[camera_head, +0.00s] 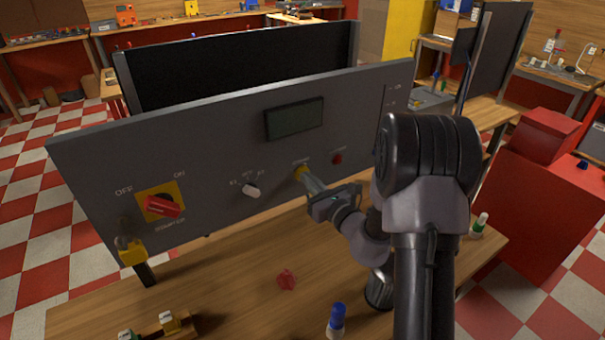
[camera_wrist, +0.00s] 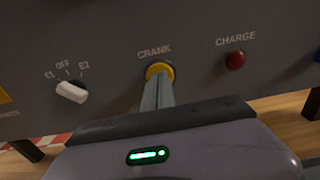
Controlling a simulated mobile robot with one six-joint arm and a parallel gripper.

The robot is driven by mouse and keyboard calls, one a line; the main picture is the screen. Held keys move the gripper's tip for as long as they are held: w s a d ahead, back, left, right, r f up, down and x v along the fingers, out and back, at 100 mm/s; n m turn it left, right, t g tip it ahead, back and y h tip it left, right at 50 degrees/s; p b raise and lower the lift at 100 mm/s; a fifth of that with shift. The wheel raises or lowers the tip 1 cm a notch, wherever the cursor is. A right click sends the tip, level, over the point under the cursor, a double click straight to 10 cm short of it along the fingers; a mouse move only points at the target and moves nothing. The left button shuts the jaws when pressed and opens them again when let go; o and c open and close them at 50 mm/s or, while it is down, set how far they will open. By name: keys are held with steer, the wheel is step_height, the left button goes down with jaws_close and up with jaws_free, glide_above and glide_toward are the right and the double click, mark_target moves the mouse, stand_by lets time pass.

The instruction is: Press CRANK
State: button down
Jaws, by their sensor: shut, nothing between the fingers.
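The CRANK button is a round yellow button (camera_wrist: 159,70) on the grey upright panel (camera_head: 220,150), under its white CRANK label. In the head view the yellow button (camera_head: 300,171) shows just beyond my fingertips. My gripper (camera_head: 305,178) is shut and empty, its fingers pointing at the panel. In the wrist view the shut fingers (camera_wrist: 158,88) overlap the lower part of the button. The tips look to be at or very near its face; I cannot tell whether they touch or whether the button is pushed in.
A red CHARGE button (camera_wrist: 235,60) is right of CRANK. A white E1/OFF/E2 selector (camera_wrist: 72,92) is to its left. A red rotary switch (camera_head: 163,206) sits at the panel's left. A blue-capped bottle (camera_head: 336,321) and a small red object (camera_head: 287,280) stand on the wooden table (camera_head: 235,290).

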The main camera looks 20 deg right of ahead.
stand_by(0.4)
steer(key=s+d+b, duration=0.1)
steer(key=s+b, duration=0.1)
steer(key=s, duration=0.4)
steer(key=shift+s+d, duration=0.15)
steer(key=shift+s, duration=0.25)
stand_by(0.4)
